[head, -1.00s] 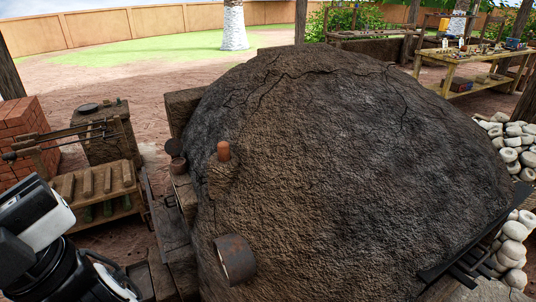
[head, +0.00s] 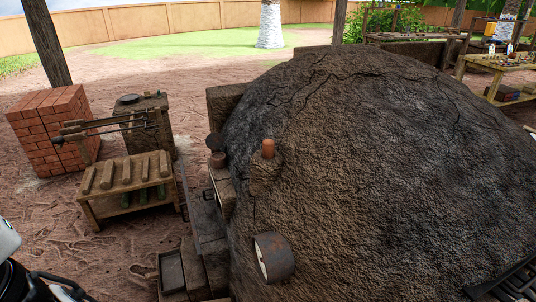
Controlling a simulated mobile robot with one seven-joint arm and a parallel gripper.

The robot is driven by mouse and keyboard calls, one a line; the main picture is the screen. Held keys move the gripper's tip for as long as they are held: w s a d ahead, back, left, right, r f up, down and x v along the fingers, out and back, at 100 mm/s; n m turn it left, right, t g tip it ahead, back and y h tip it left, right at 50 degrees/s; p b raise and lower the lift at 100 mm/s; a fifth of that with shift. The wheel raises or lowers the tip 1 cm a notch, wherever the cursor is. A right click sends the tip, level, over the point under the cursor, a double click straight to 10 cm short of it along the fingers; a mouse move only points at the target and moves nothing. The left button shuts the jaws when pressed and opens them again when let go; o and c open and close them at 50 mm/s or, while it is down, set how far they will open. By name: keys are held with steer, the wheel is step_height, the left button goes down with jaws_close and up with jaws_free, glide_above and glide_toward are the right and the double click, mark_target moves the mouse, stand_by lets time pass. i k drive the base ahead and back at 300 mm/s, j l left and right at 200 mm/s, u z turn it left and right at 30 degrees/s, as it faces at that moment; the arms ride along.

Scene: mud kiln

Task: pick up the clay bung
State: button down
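The clay bung, as I take it, is a small orange-brown cylinder (head: 268,148). It stands upright in a stubby mud collar (head: 265,172) on the left flank of the dark domed kiln (head: 370,170). Its lower end is hidden in the collar. My gripper (head: 62,289) shows only in part at the bottom left corner, well apart from the bung. Its fingertips are cut off by the frame edge, so its opening and anything in it are hidden.
A wooden rack (head: 127,189), a tool block (head: 145,118) and stacked red bricks (head: 50,130) stand left. Bare ground lies between rack and bottom edge.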

mark_target(268, 145)
steer(key=i+j+z, duration=0.65)
steer(key=z, duration=0.2)
steer(key=i+j+z, duration=0.2)
steer(key=j+z, duration=0.2)
